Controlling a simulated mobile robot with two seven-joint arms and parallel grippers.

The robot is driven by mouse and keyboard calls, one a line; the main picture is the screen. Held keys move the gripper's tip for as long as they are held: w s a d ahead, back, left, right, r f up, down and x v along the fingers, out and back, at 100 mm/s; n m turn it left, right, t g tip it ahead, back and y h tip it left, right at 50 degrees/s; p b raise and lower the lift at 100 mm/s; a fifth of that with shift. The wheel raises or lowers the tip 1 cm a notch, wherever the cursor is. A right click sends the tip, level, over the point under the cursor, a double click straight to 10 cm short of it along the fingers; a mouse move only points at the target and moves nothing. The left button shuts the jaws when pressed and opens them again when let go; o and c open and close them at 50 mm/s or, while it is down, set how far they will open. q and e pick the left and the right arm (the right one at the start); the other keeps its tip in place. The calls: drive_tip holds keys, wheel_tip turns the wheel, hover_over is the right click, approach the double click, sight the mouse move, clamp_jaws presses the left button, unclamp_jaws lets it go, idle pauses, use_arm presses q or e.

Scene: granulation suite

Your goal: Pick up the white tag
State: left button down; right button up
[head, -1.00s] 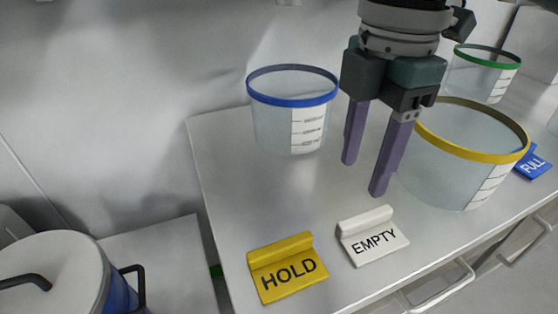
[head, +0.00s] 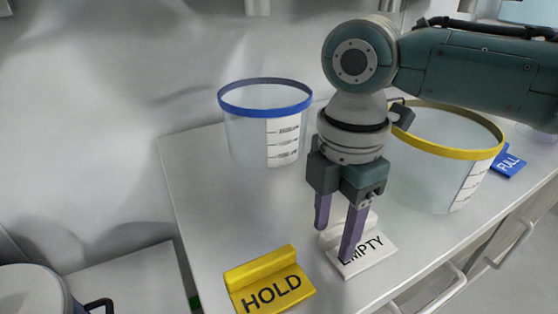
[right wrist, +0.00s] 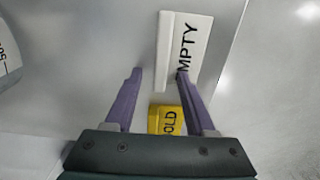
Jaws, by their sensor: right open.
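The white tag (head: 366,254), lettered EMPTY, lies on the metal table near its front edge. My right gripper (head: 337,243) is above it in the head view, pointing down, with its purple fingers apart and nothing between them. One finger hides part of the lettering. In the right wrist view the white tag (right wrist: 186,45) is ahead of the open right gripper (right wrist: 158,76), nearer the right finger, whose tip overlaps its edge. Whether they touch I cannot tell. My left gripper is out of view.
A yellow HOLD tag (head: 268,283) lies just left of the white tag. A blue-rimmed tub (head: 245,140) stands behind, a yellow-rimmed tub (head: 430,180) to the right, and a blue FULL tag (head: 508,163) beyond it. The table between the tubs and the HOLD tag is clear.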

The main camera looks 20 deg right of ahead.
clamp_jaws()
idle(0.3)
drive_tip(key=shift+r, duration=0.15)
idle(0.3)
